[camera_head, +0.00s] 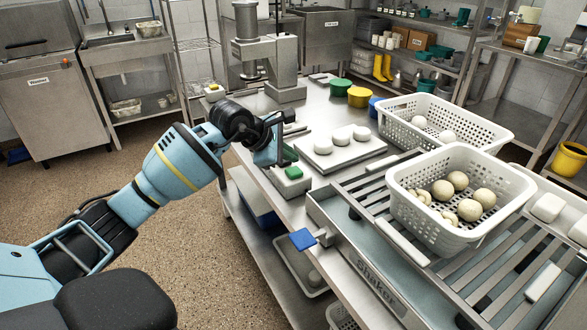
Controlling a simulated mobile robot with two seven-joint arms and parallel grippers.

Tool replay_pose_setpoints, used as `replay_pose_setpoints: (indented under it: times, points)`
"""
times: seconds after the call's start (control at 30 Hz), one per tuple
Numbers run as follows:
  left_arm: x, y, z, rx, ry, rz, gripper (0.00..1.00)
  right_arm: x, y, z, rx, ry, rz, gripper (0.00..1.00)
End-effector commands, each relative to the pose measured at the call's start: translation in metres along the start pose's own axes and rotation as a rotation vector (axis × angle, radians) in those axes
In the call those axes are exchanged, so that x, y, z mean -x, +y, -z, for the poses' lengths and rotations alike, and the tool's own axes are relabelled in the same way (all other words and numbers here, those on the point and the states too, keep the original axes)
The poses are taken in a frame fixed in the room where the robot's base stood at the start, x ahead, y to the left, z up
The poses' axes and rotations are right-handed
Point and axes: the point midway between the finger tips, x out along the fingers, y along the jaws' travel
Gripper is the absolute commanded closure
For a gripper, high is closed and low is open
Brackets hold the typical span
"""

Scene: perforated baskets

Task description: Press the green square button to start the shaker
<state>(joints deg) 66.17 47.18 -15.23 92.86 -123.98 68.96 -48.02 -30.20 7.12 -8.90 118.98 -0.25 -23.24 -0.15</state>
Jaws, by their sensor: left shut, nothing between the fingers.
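The green square button (293,172) sits on top of a small light grey box (290,183) at the near left edge of the steel table. My left gripper (281,153) is shut and empty, pointing down just behind the button. Whether its tips touch the button or the box cannot be told. The shaker (381,289) is a steel frame with slats, with its name on the front side. A white perforated basket (447,225) with several pale round pieces stands on the slats. My right gripper is not in view.
A second white perforated basket (480,130) stands behind the first. A white board (325,157) with pale round pieces lies right of the button box. A blue square paddle (302,239) sticks out from the shaker's left side. Green, yellow and blue tubs stand farther back.

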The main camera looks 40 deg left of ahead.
Motion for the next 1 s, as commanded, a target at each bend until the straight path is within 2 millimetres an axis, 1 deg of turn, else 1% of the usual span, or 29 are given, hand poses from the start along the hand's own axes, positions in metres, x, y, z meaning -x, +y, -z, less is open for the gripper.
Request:
replay_pose_setpoints:
  times: [0.03, 0.4, 1.0]
  points:
    - [0.006, 0.005, -0.004, -0.001, -0.001, -0.003, 1.0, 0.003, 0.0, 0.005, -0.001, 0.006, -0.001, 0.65]
    - [0.027, 0.02, -0.02, -0.001, -0.001, -0.003, 1.0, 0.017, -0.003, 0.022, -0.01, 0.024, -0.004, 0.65]
    - [0.027, 0.019, -0.019, 0.0, -0.001, -0.001, 1.0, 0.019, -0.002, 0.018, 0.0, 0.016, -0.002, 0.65]
